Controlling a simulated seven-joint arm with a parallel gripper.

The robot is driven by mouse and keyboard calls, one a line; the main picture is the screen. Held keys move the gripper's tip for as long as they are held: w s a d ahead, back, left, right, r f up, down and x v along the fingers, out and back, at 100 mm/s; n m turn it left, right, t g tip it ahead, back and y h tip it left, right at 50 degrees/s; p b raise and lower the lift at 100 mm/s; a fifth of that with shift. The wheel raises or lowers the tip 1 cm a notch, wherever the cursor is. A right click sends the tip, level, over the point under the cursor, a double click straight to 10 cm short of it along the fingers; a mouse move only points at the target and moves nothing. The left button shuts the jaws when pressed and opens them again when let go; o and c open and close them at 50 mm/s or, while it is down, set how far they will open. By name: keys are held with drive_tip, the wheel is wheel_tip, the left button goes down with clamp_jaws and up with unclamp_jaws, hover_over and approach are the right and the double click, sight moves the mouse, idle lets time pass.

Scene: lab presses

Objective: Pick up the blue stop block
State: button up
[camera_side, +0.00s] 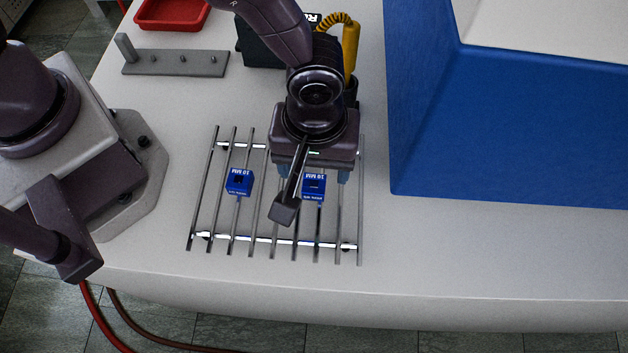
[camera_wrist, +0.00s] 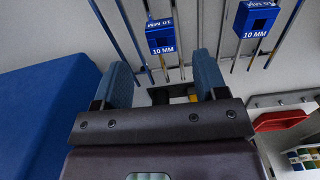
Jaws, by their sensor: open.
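Two blue blocks marked 10 MM sit on the metal rod rack. The left block (camera_side: 239,182) stands apart, to the left. In the wrist view, the nearer block (camera_wrist: 161,33) lies ahead of the gap between my two fingers (camera_wrist: 164,78), and the other block (camera_wrist: 254,19) is off to the right. My gripper is open, with nothing between its fingers. I cannot tell its exact height above the block.
The rod rack (camera_side: 207,200) lies on the white table (camera_side: 400,260). A large blue machine (camera_side: 500,130) stands to the right. A grey pegged bar (camera_side: 175,63) and a red tray (camera_side: 172,12) are at the back left. A yellow coiled cable (camera_side: 351,45) is behind my wrist.

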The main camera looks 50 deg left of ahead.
sight(314, 181)
drive_tip(key=f, duration=0.6)
drive_tip(key=shift+a, duration=0.2)
drive_tip(key=shift+w, duration=0.1)
drive_tip(key=shift+r, duration=0.1)
drive_tip(key=c, duration=1)
